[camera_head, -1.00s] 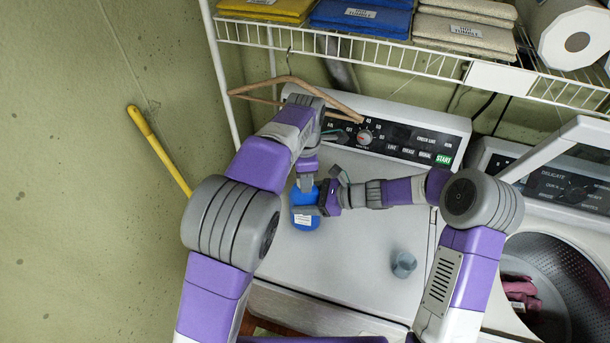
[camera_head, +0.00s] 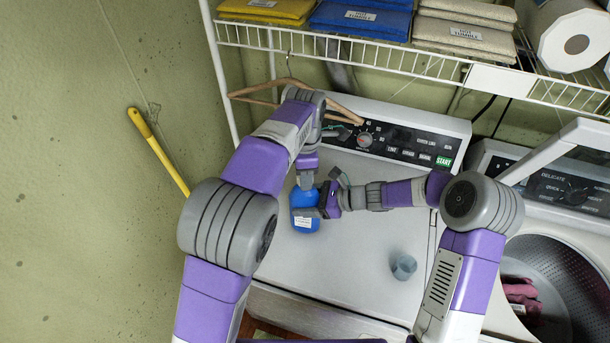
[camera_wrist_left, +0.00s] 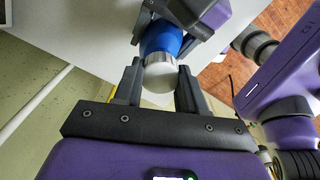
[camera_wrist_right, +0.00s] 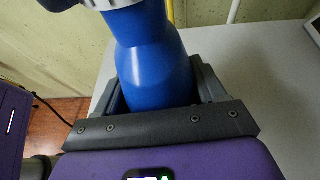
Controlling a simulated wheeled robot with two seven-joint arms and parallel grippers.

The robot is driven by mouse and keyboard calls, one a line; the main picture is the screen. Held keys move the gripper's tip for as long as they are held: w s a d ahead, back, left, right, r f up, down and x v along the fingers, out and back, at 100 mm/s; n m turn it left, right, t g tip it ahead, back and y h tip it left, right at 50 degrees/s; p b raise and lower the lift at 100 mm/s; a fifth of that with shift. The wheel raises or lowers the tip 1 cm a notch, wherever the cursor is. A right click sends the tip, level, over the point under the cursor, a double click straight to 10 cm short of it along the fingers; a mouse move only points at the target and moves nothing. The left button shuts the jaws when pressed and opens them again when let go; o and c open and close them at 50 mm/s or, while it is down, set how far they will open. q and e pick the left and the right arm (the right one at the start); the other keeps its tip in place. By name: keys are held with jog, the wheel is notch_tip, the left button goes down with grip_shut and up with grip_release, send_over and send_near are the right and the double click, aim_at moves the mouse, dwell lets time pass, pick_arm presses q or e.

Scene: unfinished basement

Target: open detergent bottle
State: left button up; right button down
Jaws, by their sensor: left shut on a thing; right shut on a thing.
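A blue detergent bottle (camera_head: 304,222) with a white label is over the top of the left machine, and I cannot tell whether it touches that top. My right gripper (camera_head: 312,211) is shut on its body from the right; the right wrist view shows the blue body (camera_wrist_right: 155,65) between the fingers. My left gripper (camera_head: 305,183) comes from above and is shut on the white cap (camera_wrist_left: 159,80), with one finger on each side. A silvery ring shows between cap and blue body in the left wrist view. In the head view the cap is hidden by my left gripper.
A grey cup (camera_head: 403,266) stands on the left machine's top (camera_head: 350,265), right of the bottle. A wooden hanger (camera_head: 262,88) hangs from the wire shelf (camera_head: 390,58) behind my left arm. The second machine's open drum (camera_head: 560,290) is at right.

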pick_arm(q)
jog(key=shift+r, duration=0.25)
jog(key=shift+r, duration=1.95)
pick_arm(e)
grip_release()
